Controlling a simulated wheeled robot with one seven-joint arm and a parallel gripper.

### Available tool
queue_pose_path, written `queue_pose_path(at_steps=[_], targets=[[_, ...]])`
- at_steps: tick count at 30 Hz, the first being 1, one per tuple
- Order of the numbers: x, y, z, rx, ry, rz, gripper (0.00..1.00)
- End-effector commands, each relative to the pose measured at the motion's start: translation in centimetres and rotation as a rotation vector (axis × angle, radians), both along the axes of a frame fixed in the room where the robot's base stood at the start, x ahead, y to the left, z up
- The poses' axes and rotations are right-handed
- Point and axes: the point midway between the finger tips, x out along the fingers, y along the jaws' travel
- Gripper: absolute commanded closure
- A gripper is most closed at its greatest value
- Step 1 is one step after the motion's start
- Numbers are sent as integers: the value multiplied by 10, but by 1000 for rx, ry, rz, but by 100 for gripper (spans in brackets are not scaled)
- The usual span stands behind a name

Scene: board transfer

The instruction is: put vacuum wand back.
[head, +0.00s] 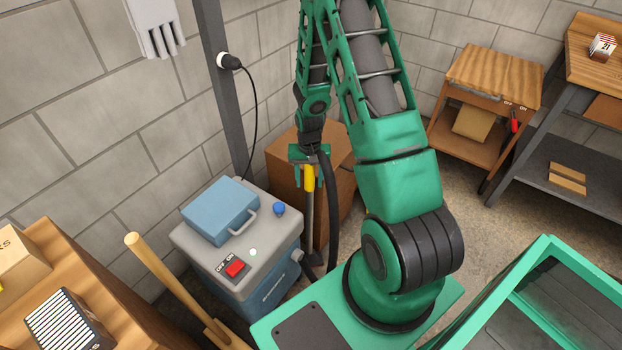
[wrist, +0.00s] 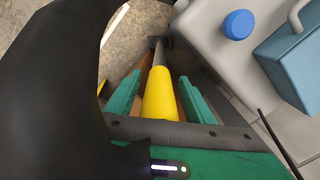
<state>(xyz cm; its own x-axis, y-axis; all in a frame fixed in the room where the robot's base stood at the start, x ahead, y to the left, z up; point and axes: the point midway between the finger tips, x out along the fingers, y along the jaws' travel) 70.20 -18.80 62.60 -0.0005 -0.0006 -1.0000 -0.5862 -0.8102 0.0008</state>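The vacuum wand has a yellow handle (head: 309,178) and a grey tube, and it stands roughly upright beside the grey-blue vacuum unit (head: 262,264). My gripper (head: 309,181) points down around the handle. In the wrist view the green fingers of my gripper (wrist: 159,88) lie on either side of the yellow handle (wrist: 160,98), with narrow gaps showing, so they look open. The tube runs away to a dark end piece near the floor. A black hose (head: 330,210) hangs beside the wand. Whether the wand sits in a holder is hidden.
A blue case (head: 218,211) and a blue knob (head: 279,208) are on top of the vacuum unit. A wooden handle (head: 165,275) leans at front left. A small wooden cart (head: 490,80) stands at back right.

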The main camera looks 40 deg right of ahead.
Motion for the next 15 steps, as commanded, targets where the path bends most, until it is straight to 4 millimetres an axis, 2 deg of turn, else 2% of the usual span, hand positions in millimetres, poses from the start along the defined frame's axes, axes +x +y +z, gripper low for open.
queue_pose_path(at_steps=[8, 11, 15], targets=[[0, 0, 5, -1, -1, 0, 52], [1, 0, 15, 0, -2, 0, 52], [1, -1, 38, -1, -5, 0, 52]])
